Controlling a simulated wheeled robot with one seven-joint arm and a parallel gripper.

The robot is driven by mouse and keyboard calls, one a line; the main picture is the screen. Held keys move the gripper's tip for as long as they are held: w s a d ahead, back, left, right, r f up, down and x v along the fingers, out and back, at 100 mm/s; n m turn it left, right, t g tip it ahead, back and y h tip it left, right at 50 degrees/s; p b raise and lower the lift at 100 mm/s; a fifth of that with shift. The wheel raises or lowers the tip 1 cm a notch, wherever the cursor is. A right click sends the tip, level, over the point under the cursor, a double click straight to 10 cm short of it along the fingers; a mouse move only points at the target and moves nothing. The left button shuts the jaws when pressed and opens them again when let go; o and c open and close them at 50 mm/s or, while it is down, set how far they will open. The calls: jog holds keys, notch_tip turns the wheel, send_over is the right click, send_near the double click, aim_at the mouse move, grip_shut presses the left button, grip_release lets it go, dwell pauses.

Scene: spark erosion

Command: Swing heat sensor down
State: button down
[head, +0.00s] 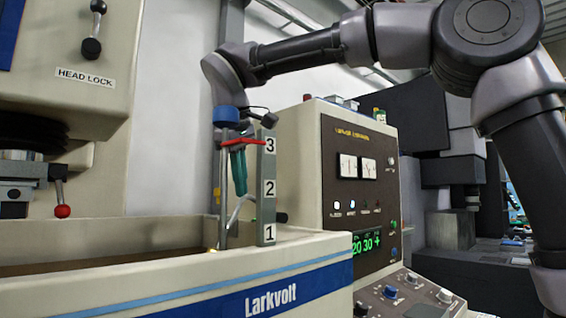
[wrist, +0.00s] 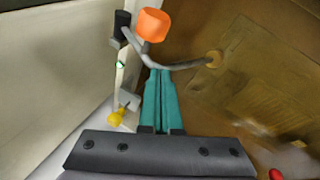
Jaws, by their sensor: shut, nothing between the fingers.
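A bent grey rod with a round brass end (wrist: 213,59) looks like the heat sensor, though I cannot be sure. It shows in the wrist view, reaching out over the brown tank floor. Its other end meets a black grip (wrist: 122,20) by an orange cap (wrist: 152,24). In the head view a grey rod (head: 238,207) slants at the tank rim. My gripper (head: 240,192) is shut and empty, its teal fingers pointing down. In the wrist view the fingertips (wrist: 159,72) are close to the rod's bend; I cannot tell whether they touch.
A post with a blue cap (head: 227,116) and red pointer (head: 243,142) stands beside a numbered plate (head: 267,205). The tank (head: 200,290) is in front, the control console (head: 355,140) on the right. A head lock lever (head: 92,47) is upper left.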

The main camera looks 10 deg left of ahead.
aim_at(230, 221)
jog(key=f, duration=0.1)
jog(key=s+a+f, duration=0.1)
jog(key=f, duration=0.1)
jog(key=shift+s+a+f, duration=0.15)
jog(key=shift+s+f, duration=0.05)
jog(key=shift+f, duration=0.2)
jog(key=shift+s+a+f, duration=0.1)
jog(key=shift+s+f, duration=0.05)
jog(key=shift+f, duration=0.6)
jog(key=shift+s+a+f, duration=0.1)
jog(key=shift+f, duration=0.65)
